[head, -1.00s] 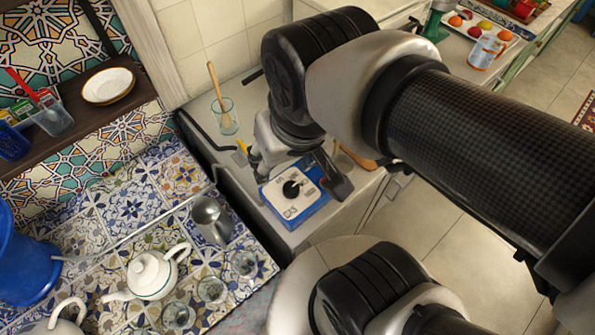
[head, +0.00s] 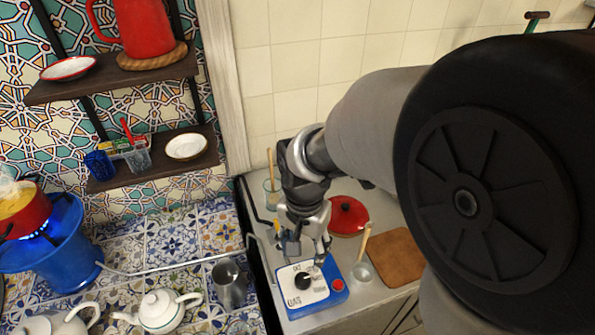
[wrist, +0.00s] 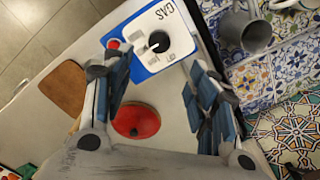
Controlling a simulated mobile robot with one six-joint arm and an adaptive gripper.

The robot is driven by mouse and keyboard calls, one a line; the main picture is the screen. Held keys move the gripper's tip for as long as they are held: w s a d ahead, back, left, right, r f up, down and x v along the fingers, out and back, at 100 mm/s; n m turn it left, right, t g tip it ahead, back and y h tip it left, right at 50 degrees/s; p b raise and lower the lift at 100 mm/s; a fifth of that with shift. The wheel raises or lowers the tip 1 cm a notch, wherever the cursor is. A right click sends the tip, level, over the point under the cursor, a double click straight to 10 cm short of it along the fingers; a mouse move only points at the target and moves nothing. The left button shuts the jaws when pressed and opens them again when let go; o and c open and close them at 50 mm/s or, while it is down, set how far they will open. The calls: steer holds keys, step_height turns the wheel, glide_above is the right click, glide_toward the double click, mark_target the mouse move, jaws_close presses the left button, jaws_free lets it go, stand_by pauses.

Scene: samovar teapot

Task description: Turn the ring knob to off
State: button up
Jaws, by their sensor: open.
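The ring knob (head: 303,281) is a round black knob on the white face of a blue gas box (head: 311,316). The box lies on the grey counter below my gripper. The knob also shows in the wrist view (wrist: 158,42), with lettering around it and GAS printed on the face. My gripper (head: 304,250) is open and empty. It is above the far side of the box, apart from the knob. In the wrist view the knob appears between the open fingers. A blue ring burner (head: 50,240) at the left has a blue flame under a red pot (head: 24,212).
A red lid (head: 347,214), a wooden board (head: 396,257) and a glass with a wooden stick (head: 273,192) are near the box. A metal jug (head: 229,285) and a white teapot (head: 158,311) stand on the tiles to the left. A tiled wall is behind the counter.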

mark_target(303, 278)
step_height(303, 278, down, 13)
steer(key=b, duration=0.4)
steer(key=shift+r, duration=0.2)
steer(key=shift+c, duration=0.5)
steer(key=c, duration=1)
